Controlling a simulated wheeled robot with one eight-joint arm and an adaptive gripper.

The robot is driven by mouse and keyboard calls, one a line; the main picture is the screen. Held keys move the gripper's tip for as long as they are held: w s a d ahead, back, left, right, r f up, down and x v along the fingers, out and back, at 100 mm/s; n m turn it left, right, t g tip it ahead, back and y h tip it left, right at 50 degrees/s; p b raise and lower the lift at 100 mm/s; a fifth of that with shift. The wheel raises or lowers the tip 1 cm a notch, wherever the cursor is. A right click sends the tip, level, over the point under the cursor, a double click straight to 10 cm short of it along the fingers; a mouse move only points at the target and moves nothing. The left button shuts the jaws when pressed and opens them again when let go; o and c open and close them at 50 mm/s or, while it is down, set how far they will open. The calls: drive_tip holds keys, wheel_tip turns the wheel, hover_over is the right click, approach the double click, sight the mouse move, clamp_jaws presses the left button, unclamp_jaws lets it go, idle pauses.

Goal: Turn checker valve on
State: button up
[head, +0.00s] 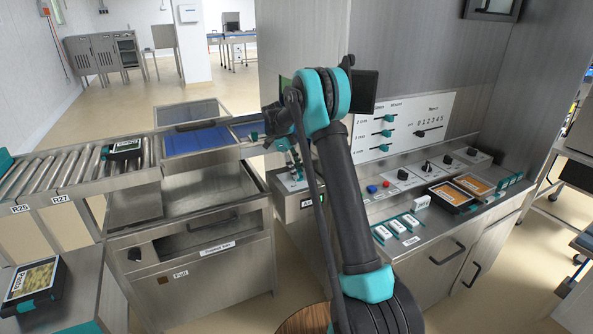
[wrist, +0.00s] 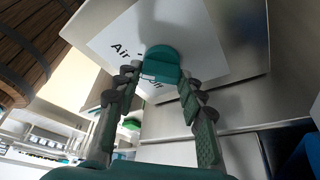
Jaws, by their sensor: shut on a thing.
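In the wrist view a teal valve handle (wrist: 162,57) stands on a white label plate (wrist: 105,45) that reads "Air" with more text partly hidden. My gripper (wrist: 156,82) has its two ridged fingers on either side of the handle and is shut on it. In the head view my gripper (head: 294,163) reaches down to the metal box at the left end of the control counter. The handle is mostly hidden there by the fingers. I cannot read whether this is the checker valve.
Buttons, knobs (head: 427,166) and trays (head: 452,193) line the counter to the right. The roller conveyor (head: 75,167) is at left. A wooden barrel (wrist: 35,40) shows in the wrist view.

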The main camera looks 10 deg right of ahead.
drive_tip(key=o, duration=1.2)
drive_tip(key=shift+c, duration=0.2)
wheel_tip(320, 180, up, 10)
